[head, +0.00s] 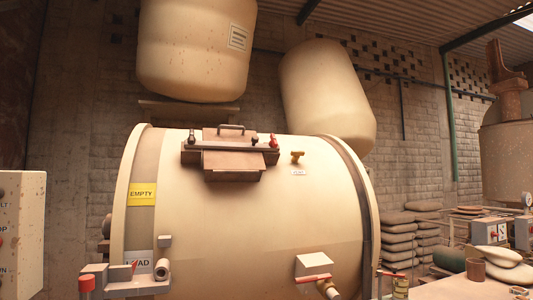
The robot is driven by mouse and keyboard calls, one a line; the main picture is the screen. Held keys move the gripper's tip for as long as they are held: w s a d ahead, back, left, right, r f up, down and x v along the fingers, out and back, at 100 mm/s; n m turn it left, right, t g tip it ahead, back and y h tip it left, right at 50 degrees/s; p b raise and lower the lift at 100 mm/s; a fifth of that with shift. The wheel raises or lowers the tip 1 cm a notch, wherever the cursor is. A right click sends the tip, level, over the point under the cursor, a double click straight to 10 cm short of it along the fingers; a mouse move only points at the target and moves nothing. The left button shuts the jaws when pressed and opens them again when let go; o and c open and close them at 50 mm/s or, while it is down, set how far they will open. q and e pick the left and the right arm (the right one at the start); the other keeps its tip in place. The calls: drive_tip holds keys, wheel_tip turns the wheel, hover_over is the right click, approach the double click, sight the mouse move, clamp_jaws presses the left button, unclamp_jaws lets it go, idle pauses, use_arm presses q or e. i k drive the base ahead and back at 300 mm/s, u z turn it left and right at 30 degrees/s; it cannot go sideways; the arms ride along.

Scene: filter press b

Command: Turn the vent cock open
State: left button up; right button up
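The vent cock (297,157) looks like a small brass-yellow fitting with a short handle lying across its top. It stands on the upper right part of the large cream vessel (250,225) in the head view. A small white label (298,172) sits just below the cock; its lettering is too small to read surely. The cock is small in view, so I cannot tell whether it is open or closed. Nothing touches it. Neither of my grippers shows in this view.
A brown hatch (230,160) with a bar handle and red-knobbed clamps is left of the cock. A red-handled valve (313,279) juts from the vessel's lower front. A control box (20,235) stands at left, stacked sacks (398,240) at right. The space around the cock is clear.

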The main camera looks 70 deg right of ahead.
sight(295, 154)
drive_tip(key=u, duration=0.3)
drive_tip(key=i, duration=0.85)
drive_tip(key=z, duration=3.05)
drive_tip(key=i, duration=0.5)
drive_tip(key=z, duration=2.05)
drive_tip(key=k, duration=0.6)
drive_tip(key=u, duration=0.3)
